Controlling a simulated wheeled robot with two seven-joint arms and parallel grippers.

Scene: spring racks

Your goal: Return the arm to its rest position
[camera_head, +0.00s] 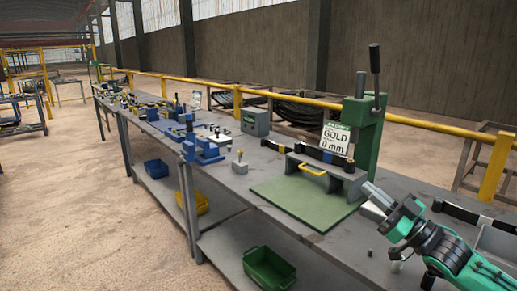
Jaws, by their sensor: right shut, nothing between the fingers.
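My right gripper (374,200) comes in from the lower right on a green and black arm. Its fingers are shut and empty, over the grey workbench (330,247) just right of the green mat (300,208). My left gripper is not in view.
A grey fixture with a yellow handle (312,169) sits at the mat's back. Blue fixtures (203,149) stand further left. A green bin (270,268) is on the lower shelf.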

